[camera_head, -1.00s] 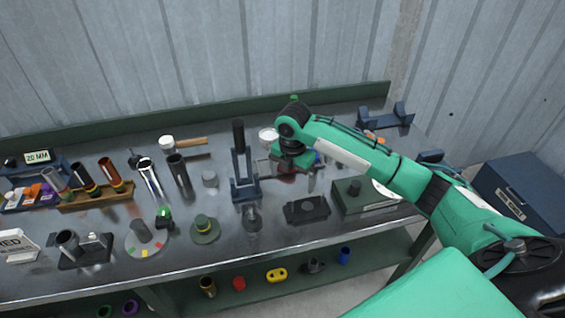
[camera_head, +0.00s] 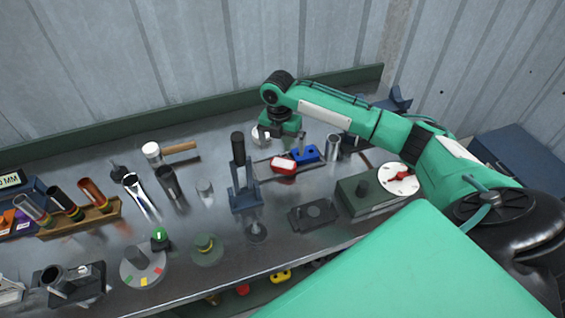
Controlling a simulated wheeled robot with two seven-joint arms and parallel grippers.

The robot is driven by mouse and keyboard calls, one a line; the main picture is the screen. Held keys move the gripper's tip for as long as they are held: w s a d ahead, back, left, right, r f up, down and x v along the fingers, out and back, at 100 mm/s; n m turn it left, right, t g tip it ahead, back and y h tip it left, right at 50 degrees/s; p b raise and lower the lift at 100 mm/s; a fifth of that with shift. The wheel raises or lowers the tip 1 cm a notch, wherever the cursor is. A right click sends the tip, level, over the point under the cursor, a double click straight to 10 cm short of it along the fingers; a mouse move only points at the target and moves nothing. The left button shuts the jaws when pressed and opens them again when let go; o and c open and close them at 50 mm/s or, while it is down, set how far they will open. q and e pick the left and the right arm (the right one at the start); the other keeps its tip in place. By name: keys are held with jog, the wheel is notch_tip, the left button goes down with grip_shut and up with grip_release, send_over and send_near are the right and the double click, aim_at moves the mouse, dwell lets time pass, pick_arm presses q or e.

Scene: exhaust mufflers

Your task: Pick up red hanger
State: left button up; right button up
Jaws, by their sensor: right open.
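A red piece (camera_head: 283,165) with a pale top face lies on the metal workbench; it looks like the red hanger, but its holes are too small to make out. A blue hanger-like piece (camera_head: 305,153) lies just right of it. My right gripper (camera_head: 284,141) is open and empty, pointing down above and slightly behind the red piece, apart from it in the picture. Its fingertips show only partly. Another small red piece (camera_head: 243,290) is on the lower shelf, partly hidden by the bench edge. My left gripper is out of view.
A dark blue upright tool (camera_head: 243,190) stands left of the red piece. A metal cylinder (camera_head: 333,147) and a green box with a dial (camera_head: 372,192) are to the right. A hammer (camera_head: 170,151) lies at the back left. The bench (camera_head: 222,160) is bare between several items.

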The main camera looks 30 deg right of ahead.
aim_at(283, 163)
notch_tip(283, 163, down, 2)
jog(key=shift+w+f, duration=0.1)
jog(key=shift+f, duration=0.45)
jog(key=shift+s+f+p, duration=0.2)
jog(key=shift+f+p, duration=0.45)
jog(key=shift+p, duration=0.15)
notch_tip(283, 163, down, 3)
jog(key=shift+s+r+p, duration=0.1)
jog(key=shift+r+p, duration=0.1)
jog(key=shift+p, duration=0.25)
jog(key=shift+f, duration=0.35)
jog(key=shift+d+f, duration=0.1)
jog(key=shift+f, duration=0.15)
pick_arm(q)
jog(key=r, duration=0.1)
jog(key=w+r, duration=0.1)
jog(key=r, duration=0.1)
pick_arm(e)
jog(key=c, duration=0.9)
